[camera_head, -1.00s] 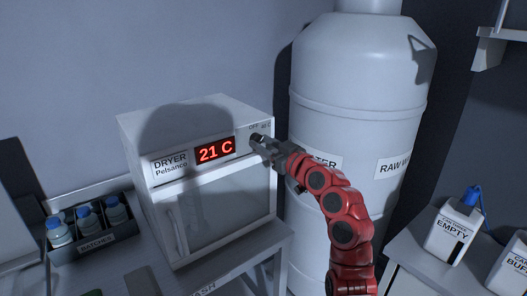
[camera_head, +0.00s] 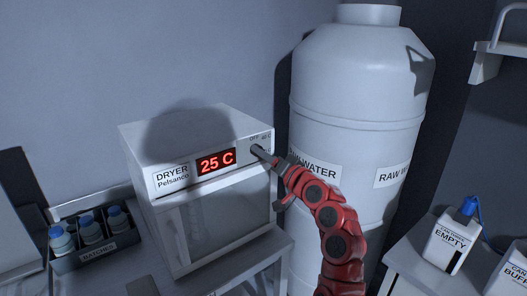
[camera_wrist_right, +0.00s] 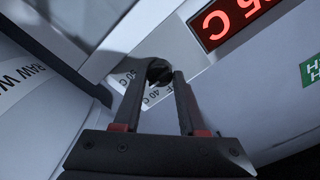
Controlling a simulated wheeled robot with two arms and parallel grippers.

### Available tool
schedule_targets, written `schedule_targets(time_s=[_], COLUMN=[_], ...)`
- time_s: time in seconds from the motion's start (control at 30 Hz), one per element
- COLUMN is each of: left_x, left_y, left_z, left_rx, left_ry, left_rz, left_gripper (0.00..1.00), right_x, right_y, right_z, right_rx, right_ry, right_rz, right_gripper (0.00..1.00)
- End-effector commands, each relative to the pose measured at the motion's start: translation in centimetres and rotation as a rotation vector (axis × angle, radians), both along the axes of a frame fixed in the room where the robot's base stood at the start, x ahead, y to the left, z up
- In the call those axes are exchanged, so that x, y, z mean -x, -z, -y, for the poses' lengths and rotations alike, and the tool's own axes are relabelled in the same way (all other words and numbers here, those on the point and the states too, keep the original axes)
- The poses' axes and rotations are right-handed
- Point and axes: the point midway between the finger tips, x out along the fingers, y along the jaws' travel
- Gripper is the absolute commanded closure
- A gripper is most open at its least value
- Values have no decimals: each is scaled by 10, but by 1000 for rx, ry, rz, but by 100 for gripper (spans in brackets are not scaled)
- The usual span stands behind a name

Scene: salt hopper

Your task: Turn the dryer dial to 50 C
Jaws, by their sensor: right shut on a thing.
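The white dryer (camera_head: 205,215) stands on a bench, its red display (camera_head: 215,162) reading 25 C. The dark round dial (camera_wrist_right: 160,72) is right of the display, at the top right of the dryer's front, with printed marks around it. My right gripper (camera_head: 262,154) reaches in from the right and is shut on the dial. In the wrist view the right gripper's two fingers (camera_wrist_right: 158,90) lie on either side of the dial. The fingers hide part of the dial and its marks in the head view. My left gripper is not in view.
A tall white raw water tank (camera_head: 355,120) stands close right of the dryer. A tray of blue-capped bottles (camera_head: 100,245) sits left of the dryer. A white canister marked EMPTY (camera_head: 448,240) stands on a bench at the right.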

Motion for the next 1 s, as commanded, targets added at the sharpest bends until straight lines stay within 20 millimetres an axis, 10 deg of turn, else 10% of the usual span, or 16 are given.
schedule_targets(time_s=[0.9, 0.93, 1.0], left_x=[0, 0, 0], left_y=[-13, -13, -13], left_z=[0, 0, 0], left_rx=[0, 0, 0], left_ry=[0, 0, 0], left_rz=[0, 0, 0], left_gripper=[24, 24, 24], right_x=[0, 0, 0], right_y=[0, 0, 0], right_z=[0, 0, 0], right_rx=[-140, -140, -140], right_ry=[1, 1, 1], right_rz=[-100, -100, -101], right_gripper=[100, 54, 41])
